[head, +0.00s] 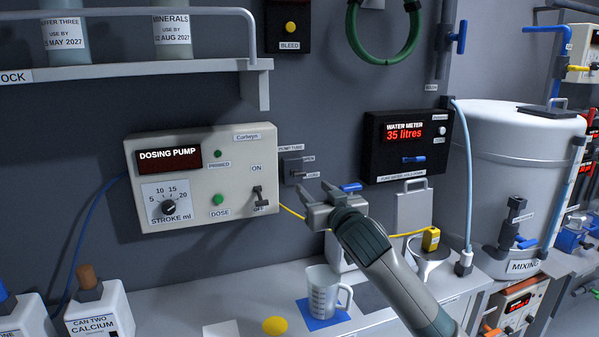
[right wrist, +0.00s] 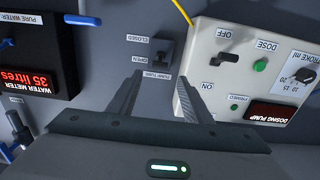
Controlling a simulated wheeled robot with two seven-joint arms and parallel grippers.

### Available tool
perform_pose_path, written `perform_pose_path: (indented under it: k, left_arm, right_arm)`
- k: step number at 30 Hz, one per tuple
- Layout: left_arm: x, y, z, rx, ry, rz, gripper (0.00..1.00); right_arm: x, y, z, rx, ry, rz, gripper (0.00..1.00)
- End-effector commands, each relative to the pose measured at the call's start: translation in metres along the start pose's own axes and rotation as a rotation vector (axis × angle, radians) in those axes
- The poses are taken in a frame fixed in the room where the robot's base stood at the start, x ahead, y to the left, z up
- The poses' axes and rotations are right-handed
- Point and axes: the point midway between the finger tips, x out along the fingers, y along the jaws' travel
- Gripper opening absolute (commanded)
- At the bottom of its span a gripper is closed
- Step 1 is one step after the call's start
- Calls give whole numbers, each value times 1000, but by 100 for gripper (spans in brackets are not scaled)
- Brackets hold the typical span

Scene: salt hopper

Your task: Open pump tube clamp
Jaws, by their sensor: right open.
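The pump tube clamp (head: 291,168) is a small dark fitting on the wall, just right of the dosing pump box. It has OPEN and CLOSED labels beside it. In the head view its small lever seems to lie nearer the CLOSED label, but it is too small to be sure. The clamp also shows in the right wrist view (right wrist: 161,52), which is upside down, just beyond the fingertips. My right gripper (head: 318,194) is open and empty, a little below and right of the clamp in the head view. Its fingers (right wrist: 161,80) straddle the PUMP TUBE label in the wrist view. My left gripper is out of view.
The dosing pump box (head: 228,150) is close left of the clamp, with a switch (head: 260,195). The water meter (head: 407,160) is to the right. A yellow tube (head: 291,212) runs behind my gripper. A measuring jug (head: 322,293) stands on the bench below.

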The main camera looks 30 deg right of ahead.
Motion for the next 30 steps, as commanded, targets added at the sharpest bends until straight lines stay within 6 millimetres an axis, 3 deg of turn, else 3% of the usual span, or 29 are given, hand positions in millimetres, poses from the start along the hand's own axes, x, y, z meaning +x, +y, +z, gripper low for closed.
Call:
perform_pose_path:
  k: [9,18,30]
  left_arm:
    - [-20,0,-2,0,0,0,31]
    - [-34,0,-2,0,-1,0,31]
    - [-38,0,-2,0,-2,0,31]
  right_arm:
    - [56,1,-3,1,-1,2,45]
    - [98,0,-2,2,0,0,45]
    - [114,0,0,0,0,0,45]
